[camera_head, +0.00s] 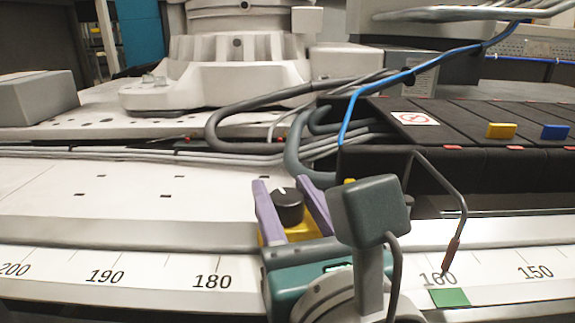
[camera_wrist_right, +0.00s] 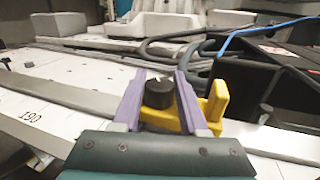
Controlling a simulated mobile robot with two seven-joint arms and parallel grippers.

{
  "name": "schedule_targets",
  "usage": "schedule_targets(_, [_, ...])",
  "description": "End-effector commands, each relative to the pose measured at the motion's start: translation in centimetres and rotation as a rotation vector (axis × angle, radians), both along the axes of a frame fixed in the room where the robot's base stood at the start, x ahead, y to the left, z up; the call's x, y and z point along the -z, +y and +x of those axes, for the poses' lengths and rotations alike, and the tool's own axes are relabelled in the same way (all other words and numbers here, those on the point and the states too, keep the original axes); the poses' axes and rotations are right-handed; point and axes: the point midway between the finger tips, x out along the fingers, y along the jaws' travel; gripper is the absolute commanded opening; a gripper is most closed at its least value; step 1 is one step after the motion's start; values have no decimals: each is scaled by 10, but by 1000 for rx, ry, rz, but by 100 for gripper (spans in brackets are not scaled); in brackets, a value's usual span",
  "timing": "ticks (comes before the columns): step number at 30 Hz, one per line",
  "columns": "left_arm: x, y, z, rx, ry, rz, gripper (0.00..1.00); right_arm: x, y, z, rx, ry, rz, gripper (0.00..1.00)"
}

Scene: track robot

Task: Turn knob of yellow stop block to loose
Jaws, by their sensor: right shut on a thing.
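The yellow stop block (camera_head: 300,231) sits on the rail with the number scale, near the 170 region, partly hidden behind my right gripper. Its black round knob (camera_head: 288,207) stands up between the purple fingers of my right gripper (camera_head: 293,208). In the right wrist view the knob (camera_wrist_right: 158,93) is between the two purple fingers (camera_wrist_right: 160,95), and the yellow block (camera_wrist_right: 217,100) shows below and to the right of it. The right gripper is shut on the knob. My left gripper does not show in either view.
A black conveyor-like unit (camera_head: 470,150) with yellow and blue pieces stands at the right. A blue cable (camera_head: 400,72) and grey hoses (camera_head: 215,130) run behind the block. A thin bent rod (camera_head: 450,185) reaches down by a green patch (camera_head: 449,297). The white table at left is clear.

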Motion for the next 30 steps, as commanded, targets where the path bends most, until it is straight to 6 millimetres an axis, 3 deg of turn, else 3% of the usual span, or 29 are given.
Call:
schedule_targets(13, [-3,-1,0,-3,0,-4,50,1,0,0,-55,3,3,0])
schedule_targets(14, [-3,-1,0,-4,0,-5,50,1,0,0,-54,3,2,45])
schedule_targets(15, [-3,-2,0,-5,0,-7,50,1,0,0,-54,3,2,49])
schedule_targets(21, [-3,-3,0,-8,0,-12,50,1,0,0,-54,2,2,72])
schedule_targets(30, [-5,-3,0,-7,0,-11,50,0,-1,-3,-54,2,2,72])
